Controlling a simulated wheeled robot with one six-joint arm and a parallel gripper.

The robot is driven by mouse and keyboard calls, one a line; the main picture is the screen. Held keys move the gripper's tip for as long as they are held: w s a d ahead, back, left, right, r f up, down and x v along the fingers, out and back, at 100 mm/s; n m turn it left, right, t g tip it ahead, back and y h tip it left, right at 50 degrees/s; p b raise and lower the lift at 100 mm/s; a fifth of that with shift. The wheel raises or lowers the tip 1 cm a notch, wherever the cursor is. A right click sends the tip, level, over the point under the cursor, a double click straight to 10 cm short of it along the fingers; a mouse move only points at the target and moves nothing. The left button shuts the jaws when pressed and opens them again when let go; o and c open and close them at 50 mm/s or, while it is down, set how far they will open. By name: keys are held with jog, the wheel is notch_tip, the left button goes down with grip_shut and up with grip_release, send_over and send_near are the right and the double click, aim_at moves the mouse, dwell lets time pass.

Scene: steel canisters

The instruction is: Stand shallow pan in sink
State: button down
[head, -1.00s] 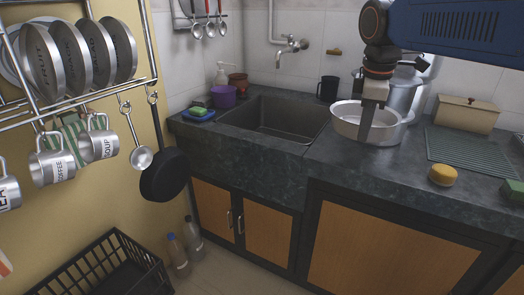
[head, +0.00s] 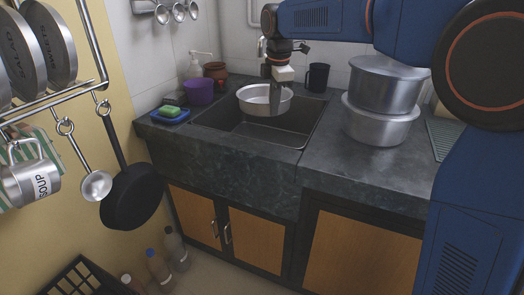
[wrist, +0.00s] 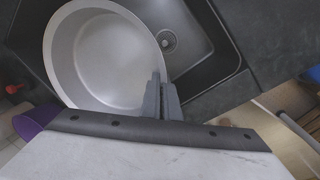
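The shallow pan (head: 257,104) is a round silver pan, held roughly level over the dark sink (head: 262,131) in the head view. How far the pan's base is from the sink floor is hard to tell.
Stacked steel pots (head: 382,105) stand on the counter right of the sink. A black mug (head: 317,77) stands behind it. A purple cup (head: 200,92), a soap dispenser (head: 195,66) and a blue sponge tray (head: 168,115) stand at its left. The counter's front right is clear.

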jog(key=w+f+n, duration=0.6)
jog(key=w+f, duration=0.6)
jog(key=w, duration=0.3)
jog(key=shift+y, duration=0.4)
jog(key=f, duration=1)
jog(key=shift+w+a+f, duration=0.25)
jog(key=shift+w+f, duration=0.05)
jog(key=shift+w, duration=0.05)
jog(key=c, duration=2.5)
grip_release()
jog(key=shift+f, duration=0.1)
jog(key=o, duration=0.5)
